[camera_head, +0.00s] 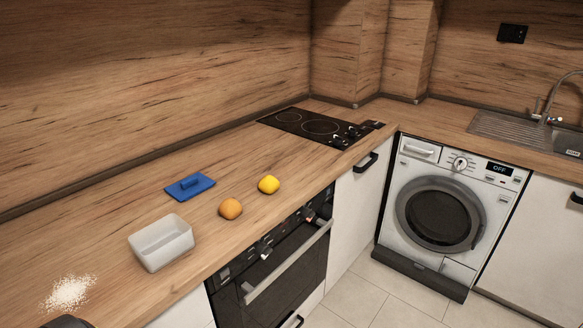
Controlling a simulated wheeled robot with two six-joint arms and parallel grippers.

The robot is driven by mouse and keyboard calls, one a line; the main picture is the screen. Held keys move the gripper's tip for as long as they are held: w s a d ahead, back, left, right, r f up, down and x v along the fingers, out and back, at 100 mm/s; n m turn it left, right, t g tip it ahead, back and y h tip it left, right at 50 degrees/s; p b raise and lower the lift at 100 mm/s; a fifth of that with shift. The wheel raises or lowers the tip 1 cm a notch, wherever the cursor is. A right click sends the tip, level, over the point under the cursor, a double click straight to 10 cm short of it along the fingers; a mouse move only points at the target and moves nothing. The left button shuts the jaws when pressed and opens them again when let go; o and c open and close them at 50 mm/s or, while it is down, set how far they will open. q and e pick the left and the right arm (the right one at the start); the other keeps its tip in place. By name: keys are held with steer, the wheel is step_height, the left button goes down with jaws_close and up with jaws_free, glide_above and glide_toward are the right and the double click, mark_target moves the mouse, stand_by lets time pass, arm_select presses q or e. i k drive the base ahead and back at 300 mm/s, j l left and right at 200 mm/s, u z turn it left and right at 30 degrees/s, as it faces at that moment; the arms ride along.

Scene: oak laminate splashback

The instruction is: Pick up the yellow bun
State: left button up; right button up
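The yellow bun (268,184) sits on the wooden worktop (120,205) near its front edge, above the oven. It is small, rounded and fully visible, with nothing touching it. Neither of my grippers can be made out in the head view.
An orange-brown round item (230,208) sits just left of and nearer than the bun. A dark hob (318,126) is behind. A dark rounded shape (68,322) cuts the bottom-left edge.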

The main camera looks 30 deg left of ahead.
mark_target(268, 185)
steer(key=i+l+u, duration=0.1)
steer(key=i+u, duration=0.3)
steer(key=i, duration=0.15)
steer(key=i+l+u, duration=0.8)
steer(key=i, duration=0.2)
